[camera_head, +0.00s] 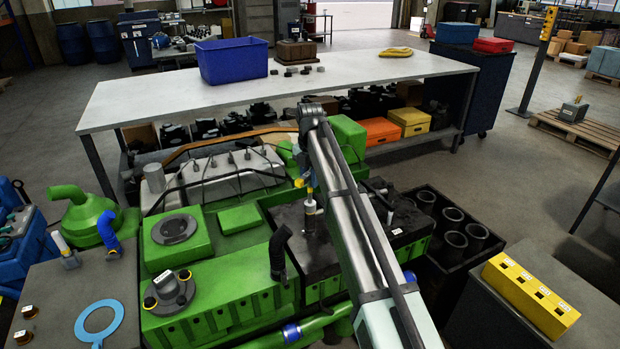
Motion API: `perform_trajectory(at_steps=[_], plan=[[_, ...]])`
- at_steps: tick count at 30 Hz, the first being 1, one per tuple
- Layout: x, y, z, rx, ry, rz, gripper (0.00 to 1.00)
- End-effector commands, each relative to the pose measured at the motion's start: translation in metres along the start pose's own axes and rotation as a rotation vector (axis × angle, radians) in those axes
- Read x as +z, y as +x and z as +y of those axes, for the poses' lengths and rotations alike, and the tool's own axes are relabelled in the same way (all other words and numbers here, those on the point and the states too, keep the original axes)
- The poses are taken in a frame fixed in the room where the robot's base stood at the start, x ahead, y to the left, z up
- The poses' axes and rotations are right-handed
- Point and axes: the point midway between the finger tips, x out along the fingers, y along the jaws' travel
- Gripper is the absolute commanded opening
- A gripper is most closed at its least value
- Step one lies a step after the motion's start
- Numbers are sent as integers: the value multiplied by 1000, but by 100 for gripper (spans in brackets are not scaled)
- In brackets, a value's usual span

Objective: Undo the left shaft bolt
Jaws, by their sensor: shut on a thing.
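A large green diesel engine (240,268) fills the middle of the view. My gripper (308,188) points down over the dark, open right part of the engine, under the end of my arm. It is partly hidden by the arm and looks shut on a pale upright cylinder (310,212). I cannot tell whether the cylinder touches the engine. A round grey flange (172,289) on the left front of the engine carries small dark fasteners with yellow-orange rings. A second round grey cap (174,229) sits behind it. I cannot tell which part is the left shaft bolt.
A black curved hose (279,252) stands left of the gripper. A dark crate (487,251) of cylinder sleeves is at right. A long grey bench (150,97) with a blue bin (232,61) stands behind. A yellow box (529,296) lies on the right table.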

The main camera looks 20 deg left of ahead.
Motion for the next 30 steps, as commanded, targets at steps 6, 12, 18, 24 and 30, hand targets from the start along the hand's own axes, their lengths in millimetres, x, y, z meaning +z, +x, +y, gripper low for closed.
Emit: perform_trajectory(at_steps=[6, 12, 18, 24, 30], plan=[[0, -1, 0, 1, -203, 0, 0], [0, -1, 0, 1, -275, 0, 0], [0, -1, 0, 1, -275, 0, 0], [0, -7, 0, 1, -274, -1, 0], [0, -16, 0, 0, -272, 0, 0]])
